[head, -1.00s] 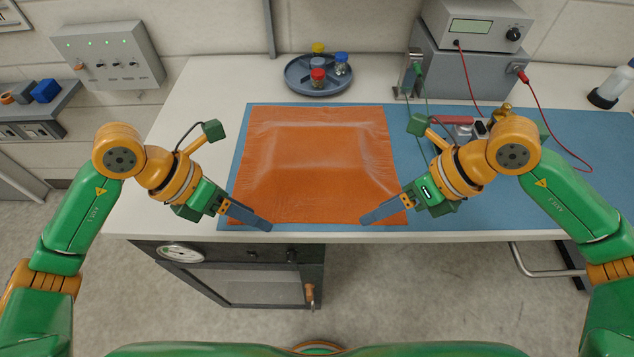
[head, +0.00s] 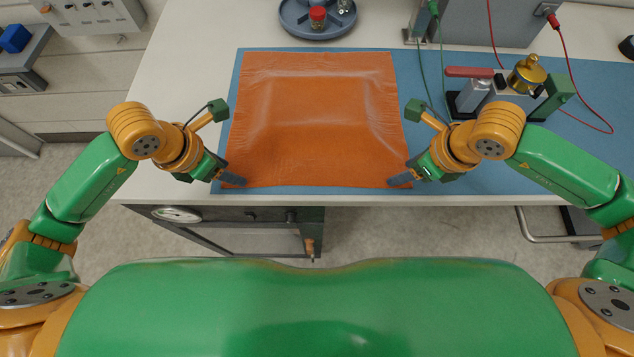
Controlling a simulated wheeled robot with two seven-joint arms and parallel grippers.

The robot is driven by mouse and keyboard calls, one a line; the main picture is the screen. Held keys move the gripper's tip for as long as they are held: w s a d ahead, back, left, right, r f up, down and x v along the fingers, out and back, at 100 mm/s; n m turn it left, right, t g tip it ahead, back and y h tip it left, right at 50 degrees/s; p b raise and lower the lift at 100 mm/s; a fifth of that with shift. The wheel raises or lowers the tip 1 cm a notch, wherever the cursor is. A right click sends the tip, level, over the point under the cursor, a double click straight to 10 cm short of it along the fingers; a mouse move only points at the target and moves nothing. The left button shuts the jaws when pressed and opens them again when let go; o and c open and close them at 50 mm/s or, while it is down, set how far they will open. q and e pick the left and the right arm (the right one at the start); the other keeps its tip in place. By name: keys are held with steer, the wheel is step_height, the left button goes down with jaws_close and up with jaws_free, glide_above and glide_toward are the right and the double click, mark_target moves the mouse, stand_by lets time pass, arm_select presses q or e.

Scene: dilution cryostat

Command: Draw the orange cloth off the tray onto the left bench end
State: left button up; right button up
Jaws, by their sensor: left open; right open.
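The orange cloth (head: 318,120) lies spread on the blue mat (head: 218,150), draped over a raised rectangular shape. The tray is hidden under the cloth; only its outline shows. My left gripper (head: 234,181) is open at the cloth's near left corner. My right gripper (head: 400,181) is open at the near right corner. I cannot tell whether the fingers touch the cloth. The left bench end (head: 170,120) is a bare white strip left of the mat.
A round dark tray (head: 300,28) with small jars stands behind the cloth. A device with a brass knob (head: 527,74) stands right of it, with red and green cables near a grey box (head: 480,22).

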arm_select(q)
steer(key=shift+s+f, duration=0.1)
steer(key=shift+f, duration=0.1)
arm_select(e)
steer(key=shift+s+f, duration=0.1)
steer(key=shift+f, duration=0.05)
arm_select(q)
steer(key=shift+s, duration=0.1)
steer(key=shift+c, duration=0.4)
arm_select(e)
steer(key=shift+s, duration=0.1)
steer(key=shift+c, duration=0.4)
arm_select(q)
jaws_close()
arm_select(e)
jaws_close()
